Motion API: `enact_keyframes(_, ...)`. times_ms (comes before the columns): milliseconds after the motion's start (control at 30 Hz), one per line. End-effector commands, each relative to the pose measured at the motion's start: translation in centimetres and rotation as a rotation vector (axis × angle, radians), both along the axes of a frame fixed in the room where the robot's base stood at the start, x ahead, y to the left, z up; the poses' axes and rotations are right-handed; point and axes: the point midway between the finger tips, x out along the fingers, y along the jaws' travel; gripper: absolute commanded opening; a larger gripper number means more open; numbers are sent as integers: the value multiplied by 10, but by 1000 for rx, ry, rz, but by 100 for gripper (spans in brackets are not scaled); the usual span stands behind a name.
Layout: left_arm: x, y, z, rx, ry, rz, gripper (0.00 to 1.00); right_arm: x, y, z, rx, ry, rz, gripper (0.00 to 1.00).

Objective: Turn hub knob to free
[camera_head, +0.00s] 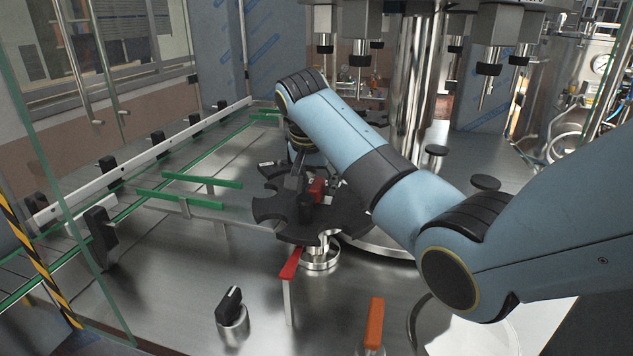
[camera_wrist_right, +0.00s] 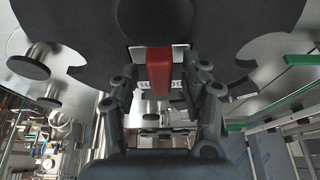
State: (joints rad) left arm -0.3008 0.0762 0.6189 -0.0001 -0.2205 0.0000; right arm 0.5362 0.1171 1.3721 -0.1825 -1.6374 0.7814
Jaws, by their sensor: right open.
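The hub knob (camera_head: 317,187) is a small red handle on top of the black star wheel (camera_head: 268,210), partly hidden by my right gripper (camera_head: 301,172). In the right wrist view the knob (camera_wrist_right: 159,72) is a red bar. It lies between the two fingers of my right gripper (camera_wrist_right: 160,92), with visible gaps on both sides, so the jaws are open around it. A white label (camera_wrist_right: 181,88) with dark lettering shows beside the knob, partly covered. Which position the knob points to cannot be read. My left gripper is out of view.
A red lever (camera_head: 291,263), an orange handle (camera_head: 375,322) and a black knob (camera_head: 230,304) stand on the steel deck in front. Green-edged guide rails (camera_head: 190,182) run at the left. Filling heads (camera_head: 490,68) hang above, around a steel column (camera_head: 412,90).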

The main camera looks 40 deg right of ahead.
Motion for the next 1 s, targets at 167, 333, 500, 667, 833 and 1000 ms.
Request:
enact_keyframes(167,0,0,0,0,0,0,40,0,0,0,0,0,0,38)
enact_keyframes(333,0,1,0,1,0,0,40,0,0,0,0,0,0,16)
enact_keyframes(500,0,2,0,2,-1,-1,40,0,0,0,0,0,0,0)
enact_keyframes(667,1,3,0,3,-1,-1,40,0,0,0,0,0,5,0)
enact_keyframes(833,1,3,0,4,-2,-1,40,0,0,0,0,0,42,0)
enact_keyframes(1000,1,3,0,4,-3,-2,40,0,-1,0,-2,-1,132,0)
